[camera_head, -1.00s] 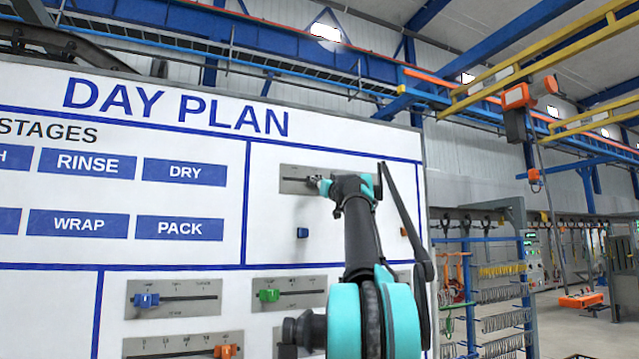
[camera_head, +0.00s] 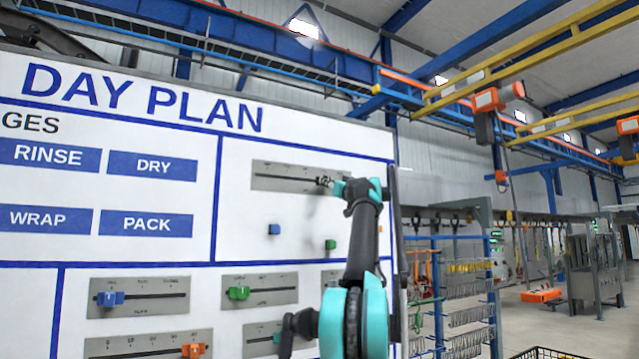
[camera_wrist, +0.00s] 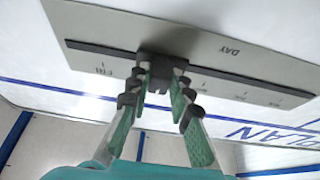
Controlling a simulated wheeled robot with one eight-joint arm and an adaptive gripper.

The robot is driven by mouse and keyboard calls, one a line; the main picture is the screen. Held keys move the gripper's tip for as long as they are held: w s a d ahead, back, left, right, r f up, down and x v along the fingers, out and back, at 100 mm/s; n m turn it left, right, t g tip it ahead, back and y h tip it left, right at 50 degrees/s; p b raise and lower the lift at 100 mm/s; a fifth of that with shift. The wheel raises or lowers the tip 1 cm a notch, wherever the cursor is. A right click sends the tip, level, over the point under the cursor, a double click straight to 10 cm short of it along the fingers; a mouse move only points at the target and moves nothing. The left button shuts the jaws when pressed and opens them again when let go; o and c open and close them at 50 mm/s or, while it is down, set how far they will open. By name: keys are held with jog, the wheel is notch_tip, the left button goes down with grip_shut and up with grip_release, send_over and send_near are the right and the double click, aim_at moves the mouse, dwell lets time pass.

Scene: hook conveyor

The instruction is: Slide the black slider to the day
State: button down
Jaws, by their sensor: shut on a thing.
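The black slider (camera_wrist: 163,66) sits on a dark straight track in a grey plate (camera_wrist: 190,30) marked DAY. The plate (camera_head: 270,170) also shows near the top of the white board in the head view, its right end hidden by my arm. My gripper (camera_wrist: 162,84) is shut on the slider, with a fingertip on either side of it. In the head view my gripper (camera_head: 326,182) is at the right part of the plate. In the wrist view FRI is legible left of the slider; other day marks to its right are too small to read, and marks by the slider are hidden.
Below the plate are a small blue knob (camera_head: 274,229) and a green knob (camera_head: 330,244). Lower plates carry a blue slider (camera_head: 111,298), a green slider (camera_head: 239,293) and an orange slider (camera_head: 194,350). Racks (camera_head: 465,300) stand right of the board.

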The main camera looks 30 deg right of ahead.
jog(key=shift+d, duration=0.2)
jog(key=c, duration=1.4)
grip_release()
jog(key=shift+o, duration=0.2)
jog(key=v, duration=1.2)
jog(key=shift+f, duration=0.15)
